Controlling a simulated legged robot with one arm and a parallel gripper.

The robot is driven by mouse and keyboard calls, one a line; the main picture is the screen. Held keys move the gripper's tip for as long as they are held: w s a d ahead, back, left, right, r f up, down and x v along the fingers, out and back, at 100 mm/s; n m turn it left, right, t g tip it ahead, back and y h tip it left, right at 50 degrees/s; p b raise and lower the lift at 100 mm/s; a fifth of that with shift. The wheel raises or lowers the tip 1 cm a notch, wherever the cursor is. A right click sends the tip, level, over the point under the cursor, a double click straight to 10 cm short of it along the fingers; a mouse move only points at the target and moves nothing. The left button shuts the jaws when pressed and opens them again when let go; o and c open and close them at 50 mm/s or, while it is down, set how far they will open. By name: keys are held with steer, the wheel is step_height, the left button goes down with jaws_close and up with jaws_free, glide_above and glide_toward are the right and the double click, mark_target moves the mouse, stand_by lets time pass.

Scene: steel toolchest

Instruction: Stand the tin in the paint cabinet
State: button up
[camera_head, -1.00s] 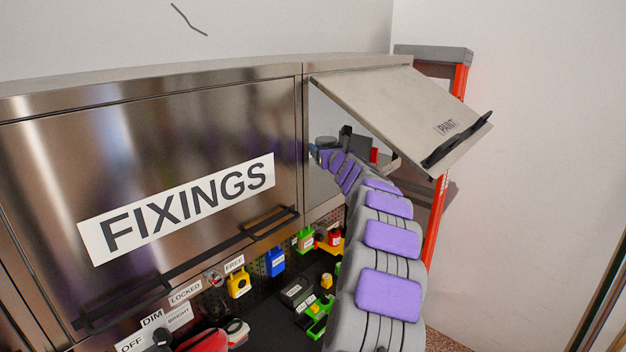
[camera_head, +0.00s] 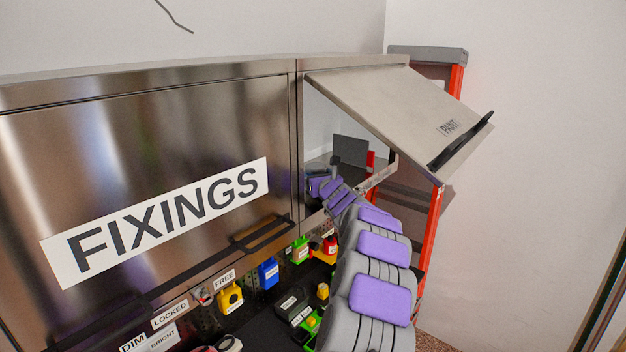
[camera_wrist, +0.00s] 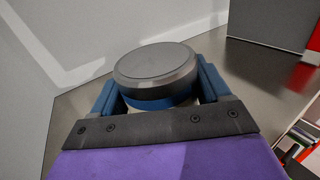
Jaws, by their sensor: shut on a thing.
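The tin (camera_wrist: 157,66), round with a dark grey lid and a blue band, is upright between the two blue fingers of my gripper (camera_wrist: 158,92) in the wrist view. My gripper is shut on it. The paint cabinet (camera_head: 318,112) is open, its PAINT door (camera_head: 400,105) raised. My gripper reaches in at the cabinet's left side, low near the shelf in the head view (camera_head: 316,186). The tin's base is hidden, so I cannot tell whether it touches the steel cabinet floor (camera_wrist: 255,85).
A dark grey panel (camera_head: 350,150) and a red thing (camera_head: 371,160) stand farther right in the cabinet. The closed FIXINGS door (camera_head: 150,190) is at left. Cabinet floor right of the tin is clear. Padlocks and small items lie below.

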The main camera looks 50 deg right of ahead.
steer(key=shift+d+f, duration=0.45)
steer(key=shift+f, duration=0.05)
steer(key=shift+a, duration=0.3)
steer(key=o, duration=1.1)
steer(key=shift+w+a+r, duration=0.1)
steer(key=shift+a+r, duration=0.15)
steer(key=shift+a, duration=0.65)
steer(key=shift+o, duration=0.9)
steer(key=shift+a+r, duration=0.15)
steer(key=shift+a, duration=0.15)
steer(key=shift+s+d+f, duration=0.15)
steer(key=shift+d, duration=0.35)
steer(key=shift+s+d+f, duration=0.15)
steer(key=shift+d, duration=0.3)
steer(key=shift+s+b, duration=0.3)
steer(key=v, duration=0.2)
steer(key=a+b+v, duration=0.1)
steer(key=v, duration=0.2)
steer(key=b+v, duration=0.1)
steer(key=v, duration=0.1)
steer(key=shift+a+r, duration=0.15)
steer(key=shift+a, duration=0.2)
steer(key=shift+s+b, duration=0.35)
steer(key=shift+s, duration=0.05)
steer(key=shift+s+d+b, duration=0.1)
steer(key=shift+s+b, duration=0.2)
steer(key=shift+s, duration=0.55)
steer(key=shift+s+a+r, duration=0.1)
steer(key=shift+s+a, duration=0.3)
steer(key=shift+a, duration=0.5)
